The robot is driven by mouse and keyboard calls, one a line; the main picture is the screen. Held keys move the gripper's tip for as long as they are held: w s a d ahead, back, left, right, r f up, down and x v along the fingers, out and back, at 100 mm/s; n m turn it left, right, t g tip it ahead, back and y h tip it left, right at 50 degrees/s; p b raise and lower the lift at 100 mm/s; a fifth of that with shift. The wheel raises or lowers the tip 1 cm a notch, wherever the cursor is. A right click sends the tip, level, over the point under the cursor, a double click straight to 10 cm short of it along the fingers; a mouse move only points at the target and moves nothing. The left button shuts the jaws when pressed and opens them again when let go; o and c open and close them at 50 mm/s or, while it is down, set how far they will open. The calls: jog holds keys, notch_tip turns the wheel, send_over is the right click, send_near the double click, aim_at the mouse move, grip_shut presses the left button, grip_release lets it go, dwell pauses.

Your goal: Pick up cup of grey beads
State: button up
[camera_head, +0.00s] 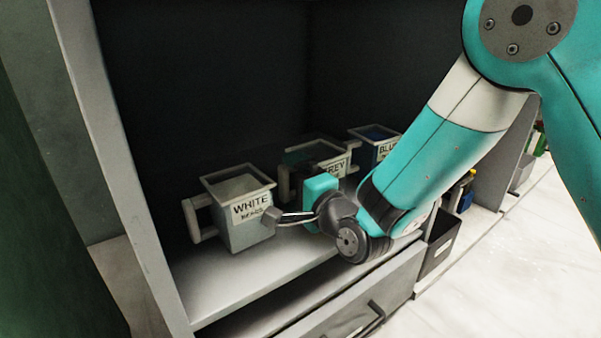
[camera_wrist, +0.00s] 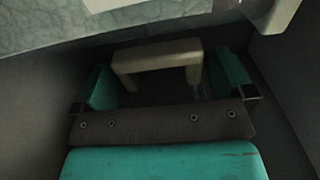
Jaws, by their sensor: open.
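The grey-beads cup (camera_head: 331,165), its label partly hidden, stands on the shelf between the white-beads cup (camera_head: 250,212) and the blue-labelled cup (camera_head: 384,150). My gripper (camera_head: 304,203) is in front of the grey cup and right of the white cup, hiding the grey cup's lower part. In the wrist view my gripper (camera_wrist: 163,84) is open, its teal fingers wide apart. A pale squared handle (camera_wrist: 157,58) shows between them, with gaps at both sides. I cannot tell from that view alone which cup the handle belongs to.
The cabinet's left side panel (camera_head: 118,150) stands left of the cups. A drawer with a dark handle (camera_head: 362,320) is below the shelf (camera_head: 225,285). A dark open bin (camera_head: 438,245) is at the right. The shelf's front left is clear.

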jog(key=shift+s+a, duration=0.15)
jog(key=shift+a, duration=0.15)
jog(key=c, duration=0.8)
notch_tip(320, 180, up, 20)
jog(key=p, duration=1.3)
